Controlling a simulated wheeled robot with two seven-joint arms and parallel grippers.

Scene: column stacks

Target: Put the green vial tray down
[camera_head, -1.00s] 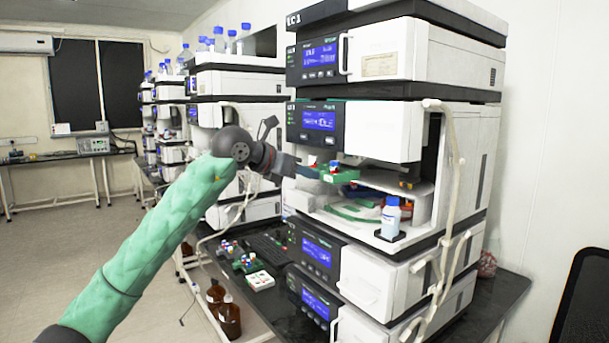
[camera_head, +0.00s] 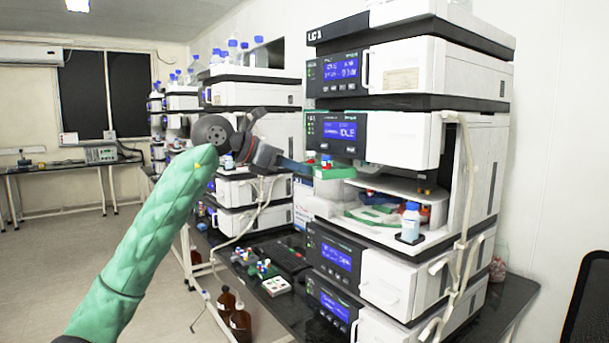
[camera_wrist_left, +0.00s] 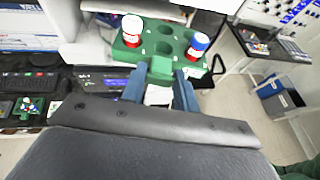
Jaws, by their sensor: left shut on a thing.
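My left gripper (camera_head: 297,166) is shut on the green vial tray (camera_head: 335,173) and holds it in the air at the front of the nearest instrument stack, by the upper left of its open bay. In the left wrist view the fingers (camera_wrist_left: 160,90) grip a tab on the near side of the tray (camera_wrist_left: 160,62). A white-capped vial with red on it (camera_wrist_left: 132,28) stands at the tray's left, and a blue-capped vial (camera_wrist_left: 198,44) at its right. Several holes between them are empty. My right gripper is out of view.
The open bay (camera_head: 440,222) has a white floor with a green part (camera_head: 372,216) inside. A blue-capped bottle (camera_head: 410,222) stands at its front edge. Below, the dark bench (camera_head: 300,318) bears vial racks (camera_head: 256,266) and a white tray (camera_head: 276,286). Brown bottles (camera_head: 240,322) stand low.

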